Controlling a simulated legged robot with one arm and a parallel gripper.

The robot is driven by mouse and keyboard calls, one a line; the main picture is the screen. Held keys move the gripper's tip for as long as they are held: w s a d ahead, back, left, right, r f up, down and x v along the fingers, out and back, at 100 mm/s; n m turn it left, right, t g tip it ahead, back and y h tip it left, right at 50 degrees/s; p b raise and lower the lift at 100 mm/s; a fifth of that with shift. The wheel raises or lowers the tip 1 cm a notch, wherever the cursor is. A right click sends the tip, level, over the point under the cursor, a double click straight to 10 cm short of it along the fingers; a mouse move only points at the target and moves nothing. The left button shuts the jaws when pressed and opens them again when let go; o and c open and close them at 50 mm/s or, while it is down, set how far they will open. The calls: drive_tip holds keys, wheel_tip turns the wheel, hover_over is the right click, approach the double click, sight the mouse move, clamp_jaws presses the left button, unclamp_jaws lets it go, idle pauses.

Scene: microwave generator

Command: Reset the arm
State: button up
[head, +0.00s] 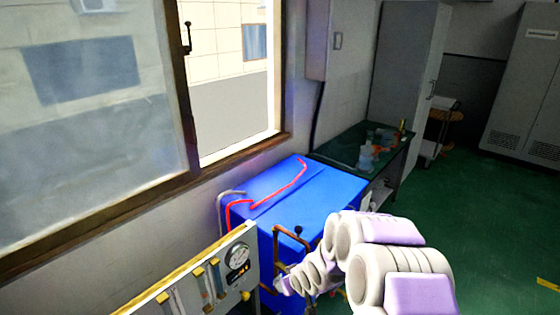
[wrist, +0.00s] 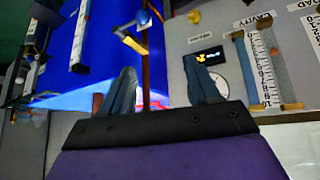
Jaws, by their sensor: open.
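My arm (head: 400,275), white and purple, reaches in from the lower right of the head view. My gripper (head: 281,287) is at its far end, low in front of the blue cabinet and close to a brown pipe (head: 276,250). In the wrist view my gripper (wrist: 160,66) is open, with its two grey-blue fingers spread apart. The brown pipe (wrist: 146,65) shows between the fingers, with a yellow-ended valve handle (wrist: 131,42) just beyond. I cannot tell whether the fingers touch the pipe. I see nothing held.
The blue cabinet (head: 325,190) carries a red line on top. A gauge panel (head: 205,280) stands at its left; its display (wrist: 204,57) is near the right finger. A window (head: 95,100) is at left. A dark table (head: 345,150) holds bottles. Green floor (head: 490,225) is clear at right.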

drive_tip(key=s+d+r+m+g+h, duration=0.2)
drive_tip(key=s+d+r, duration=0.4)
drive_tip(key=s+r, duration=0.2)
drive_tip(key=s+d+r+m+g, duration=0.1)
drive_tip(key=s+r, duration=0.3)
drive_tip(key=s, duration=0.7)
drive_tip(key=s+d+r+m+g, duration=0.1)
drive_tip(key=s+d+r+g, duration=0.1)
drive_tip(key=s, duration=0.9)
drive_tip(key=s+d+r+m+g+h, duration=0.1)
drive_tip(key=s+d+r+m+g, duration=0.1)
drive_tip(key=s+r, duration=0.5)
drive_tip(key=s+g, duration=0.1)
drive_tip(key=s, duration=0.3)
drive_tip(key=shift+s, duration=0.4)
drive_tip(key=shift+a, duration=0.1)
